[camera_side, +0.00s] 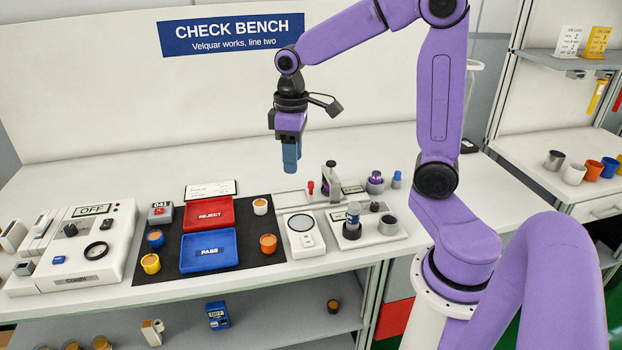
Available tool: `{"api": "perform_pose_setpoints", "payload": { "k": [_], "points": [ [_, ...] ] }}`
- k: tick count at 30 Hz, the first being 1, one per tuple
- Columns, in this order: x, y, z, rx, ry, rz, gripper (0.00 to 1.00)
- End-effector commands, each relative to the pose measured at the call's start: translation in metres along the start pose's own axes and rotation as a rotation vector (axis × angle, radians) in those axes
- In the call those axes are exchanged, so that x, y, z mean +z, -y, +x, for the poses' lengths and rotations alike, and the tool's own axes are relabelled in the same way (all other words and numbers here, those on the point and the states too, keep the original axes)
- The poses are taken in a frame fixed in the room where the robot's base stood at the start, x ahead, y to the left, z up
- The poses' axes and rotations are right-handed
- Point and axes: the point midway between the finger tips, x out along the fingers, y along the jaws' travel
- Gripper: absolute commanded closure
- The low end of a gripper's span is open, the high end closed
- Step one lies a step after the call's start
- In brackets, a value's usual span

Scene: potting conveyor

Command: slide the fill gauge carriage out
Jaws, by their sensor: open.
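My gripper (291,167) has blue fingers and points straight down. It hangs above the back middle of the bench, clear of the objects, with nothing seen in it. It is open, though the gap between the fingers hardly shows from here. Below it and to the right, a pale flat rail (291,197) lies along the bench. A small red knob (311,187) stands at the right part of this rail, beside an upright post with a dark top (331,172). These look like the fill gauge and its carriage, but I cannot tell the carriage's exact shape or position.
A red REJECT tray (209,203) and a blue PASS tray (182,264) lie on a black mat (160,284) with several small pots. A white round-topped device (303,253) and a fixture (352,236) stand at the front. The back bench is clear.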

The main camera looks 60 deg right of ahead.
Motion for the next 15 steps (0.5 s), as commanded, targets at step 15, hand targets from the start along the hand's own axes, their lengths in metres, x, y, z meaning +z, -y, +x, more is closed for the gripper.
{"api": "perform_pose_setpoints", "payload": {
  "k": [15],
  "points": [
    [0.011, -0.165, 0.0, 0.0, 0.012, 0.388, 0.54]
  ]
}}
